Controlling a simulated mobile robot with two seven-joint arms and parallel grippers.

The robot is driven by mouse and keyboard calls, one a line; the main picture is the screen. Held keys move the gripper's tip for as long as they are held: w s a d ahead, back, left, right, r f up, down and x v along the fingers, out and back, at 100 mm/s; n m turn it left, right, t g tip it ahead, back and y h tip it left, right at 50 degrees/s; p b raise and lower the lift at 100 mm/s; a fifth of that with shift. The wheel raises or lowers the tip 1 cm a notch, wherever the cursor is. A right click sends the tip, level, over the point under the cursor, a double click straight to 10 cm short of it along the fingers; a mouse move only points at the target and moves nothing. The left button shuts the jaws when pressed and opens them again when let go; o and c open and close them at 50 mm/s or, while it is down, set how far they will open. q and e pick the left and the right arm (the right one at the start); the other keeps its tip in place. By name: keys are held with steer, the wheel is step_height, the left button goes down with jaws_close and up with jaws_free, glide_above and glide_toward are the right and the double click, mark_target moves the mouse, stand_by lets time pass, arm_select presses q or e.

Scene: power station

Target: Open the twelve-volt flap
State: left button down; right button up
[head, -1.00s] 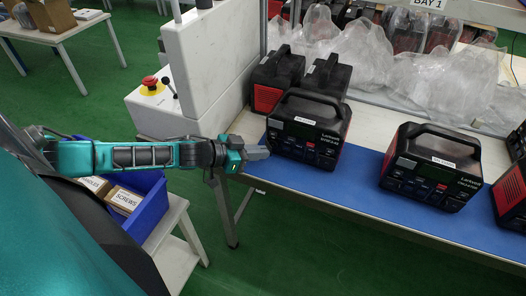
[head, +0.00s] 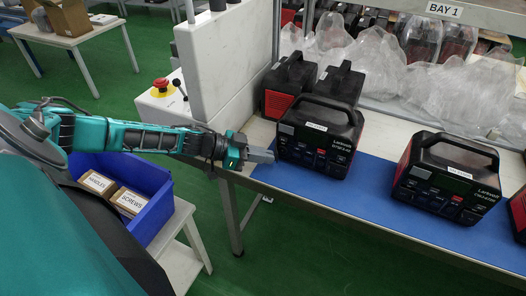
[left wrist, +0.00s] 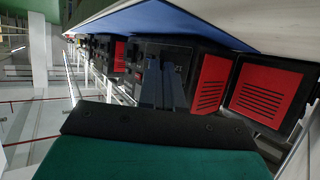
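A black power station (head: 318,137) with red side panels and a top handle stands on the blue mat (head: 345,193), its front with labels, small sockets and a red patch facing the near edge. The twelve-volt flap is too small to make out. My left gripper (head: 262,155) is at the power station's left front corner, with its fingers pointing right. In the left wrist view the fingers (left wrist: 163,85) lie close together in front of the dark power station front, and I see no object between them. My right gripper is in no view.
A second power station (head: 445,180) stands to the right on the mat, and others stand behind. Plastic-wrapped units (head: 450,90) line the back. A white machine with a red emergency button (head: 161,84) is left of the table. A blue bin (head: 150,205) holds cardboard boxes.

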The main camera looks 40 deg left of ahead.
arm_select(q)
steer(key=c, duration=1.3)
jaws_free()
steer(key=p+v, duration=0.1)
steer(key=v, duration=1.2)
steer(key=shift+o, duration=0.2)
